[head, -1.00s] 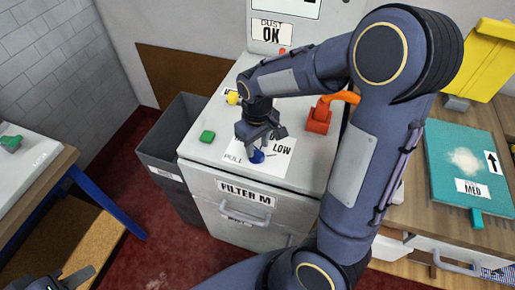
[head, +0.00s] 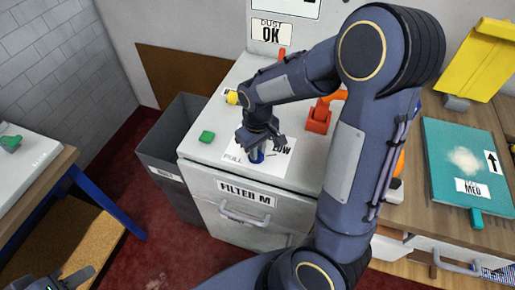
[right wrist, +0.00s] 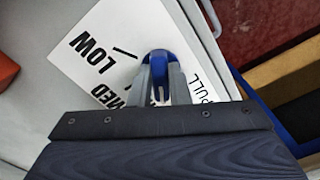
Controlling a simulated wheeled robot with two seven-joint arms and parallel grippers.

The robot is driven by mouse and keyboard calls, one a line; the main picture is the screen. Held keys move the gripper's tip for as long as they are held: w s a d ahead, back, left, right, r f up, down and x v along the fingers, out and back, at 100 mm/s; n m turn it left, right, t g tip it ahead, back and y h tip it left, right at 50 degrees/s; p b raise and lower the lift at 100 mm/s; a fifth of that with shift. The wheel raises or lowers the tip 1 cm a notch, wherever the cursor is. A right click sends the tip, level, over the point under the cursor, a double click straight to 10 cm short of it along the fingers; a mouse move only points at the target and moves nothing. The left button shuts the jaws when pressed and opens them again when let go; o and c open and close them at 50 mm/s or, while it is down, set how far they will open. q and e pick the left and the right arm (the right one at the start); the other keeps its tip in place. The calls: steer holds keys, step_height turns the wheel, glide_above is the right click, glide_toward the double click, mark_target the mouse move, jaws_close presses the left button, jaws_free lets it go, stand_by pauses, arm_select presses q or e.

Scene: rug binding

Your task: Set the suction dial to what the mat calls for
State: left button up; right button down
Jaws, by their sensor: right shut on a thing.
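The blue suction dial (right wrist: 158,62) stands on a white plate (right wrist: 82,55) printed PULL, LOW and MED, on top of the grey cabinet. My right gripper (head: 258,147) is shut on the dial, with one finger on either side of it in the right wrist view. The gripper hides part of the plate, and I cannot tell which mark the dial points to. The teal mat (head: 445,140) lies on the right bench with a tag (head: 472,187) reading MED. My left gripper (head: 62,282) shows partly at the bottom left, away from the dial.
The grey cabinet (head: 235,185) also carries a green button (head: 207,136), a yellow knob (head: 232,97) and an orange-red handle (head: 318,118). A dark bin (head: 180,140) stands at its left. A sign on the wall reads DUST OK (head: 271,32).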

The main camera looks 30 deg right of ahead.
steer(key=m, duration=0.5)
steer(key=shift+a+m, duration=0.15)
steer(key=shift+m, duration=0.15)
steer(key=m+p, duration=0.1)
steer(key=m, duration=0.4)
steer(key=shift+w+a+m, duration=0.1)
steer(key=shift+m, duration=0.6)
steer(key=c, duration=1.4)
jaws_free()
steer(key=shift+o, duration=0.2)
steer(key=shift+r, duration=0.1)
